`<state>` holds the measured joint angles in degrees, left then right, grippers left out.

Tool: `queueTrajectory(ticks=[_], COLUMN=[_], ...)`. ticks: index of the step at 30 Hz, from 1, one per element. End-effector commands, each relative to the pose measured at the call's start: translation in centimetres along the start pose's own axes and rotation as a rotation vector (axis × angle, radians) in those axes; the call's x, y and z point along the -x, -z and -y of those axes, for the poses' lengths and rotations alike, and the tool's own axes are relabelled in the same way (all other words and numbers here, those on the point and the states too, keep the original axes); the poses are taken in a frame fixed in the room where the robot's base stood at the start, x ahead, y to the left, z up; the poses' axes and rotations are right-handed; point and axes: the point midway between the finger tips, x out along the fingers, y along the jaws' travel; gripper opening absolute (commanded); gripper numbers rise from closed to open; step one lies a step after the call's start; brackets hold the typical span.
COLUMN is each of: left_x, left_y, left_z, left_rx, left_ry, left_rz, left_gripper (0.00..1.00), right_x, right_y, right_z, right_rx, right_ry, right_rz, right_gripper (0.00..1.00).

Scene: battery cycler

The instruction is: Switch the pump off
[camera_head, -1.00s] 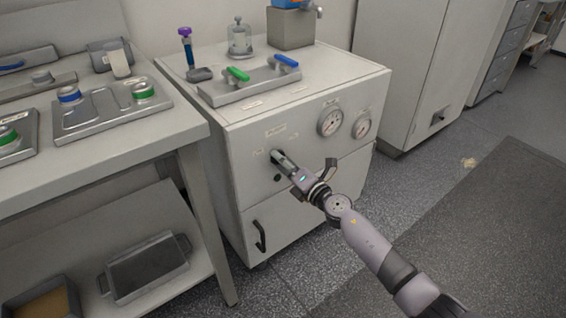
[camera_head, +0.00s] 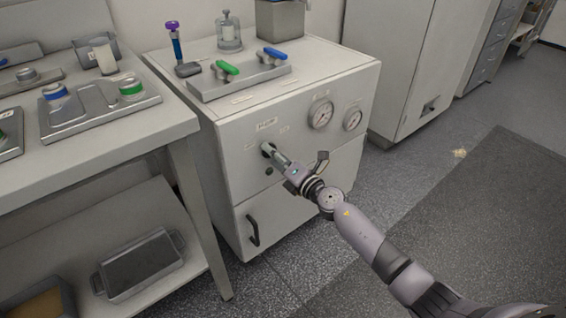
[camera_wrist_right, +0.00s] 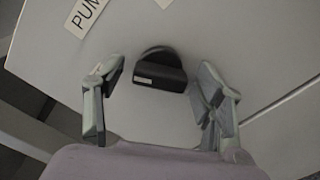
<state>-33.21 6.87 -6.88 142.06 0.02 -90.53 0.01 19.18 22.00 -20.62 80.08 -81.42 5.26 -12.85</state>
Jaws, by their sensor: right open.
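The pump switch is a dark rotary knob (camera_wrist_right: 160,72) on the cabinet's front panel, beside a label (camera_wrist_right: 86,14) that reads "PUM" before it is cut off. In the head view the same label (camera_head: 267,125) sits above the spot where my right gripper (camera_head: 272,154) meets the panel. In the right wrist view my right gripper (camera_wrist_right: 157,88) is open, with one finger on each side of the knob and a gap on both sides. The knob's grip bar lies nearly level in that view. My left gripper is not in view.
A green-handled valve (camera_head: 227,68) and a blue-handled valve (camera_head: 275,53) sit on top. A black door handle (camera_head: 253,230) is below. A workbench (camera_head: 175,128) stands close on the left.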

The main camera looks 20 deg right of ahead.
Motion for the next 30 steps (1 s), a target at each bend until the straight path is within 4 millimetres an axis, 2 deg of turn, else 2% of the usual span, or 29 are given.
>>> queueTrajectory(ticks=[5, 12, 18, 24, 30], left_x=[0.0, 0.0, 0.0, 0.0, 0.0], left_y=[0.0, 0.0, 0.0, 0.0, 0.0], left_z=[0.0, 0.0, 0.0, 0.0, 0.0], left_rx=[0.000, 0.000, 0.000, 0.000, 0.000], left_ry=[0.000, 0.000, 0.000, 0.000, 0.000], left_rz=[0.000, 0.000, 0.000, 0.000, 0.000], left_gripper=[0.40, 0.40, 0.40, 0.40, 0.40], right_x=[2.1, 7.5, 10.3, 11.6, 11.8], right_y=[0.1, 0.2, 0.2, 0.1, 0.0], right_z=[0.2, 0.2, 0.1, 0.1, 0.1], right_rx=[0.006, -0.001, -0.004, -0.001, 0.000], right_ry=[0.002, 0.003, 0.002, 0.002, 0.001], right_rz=[-0.004, -0.004, -0.002, -0.002, -0.001], right_gripper=[0.63, 0.63, 0.63, 0.63, 0.63])
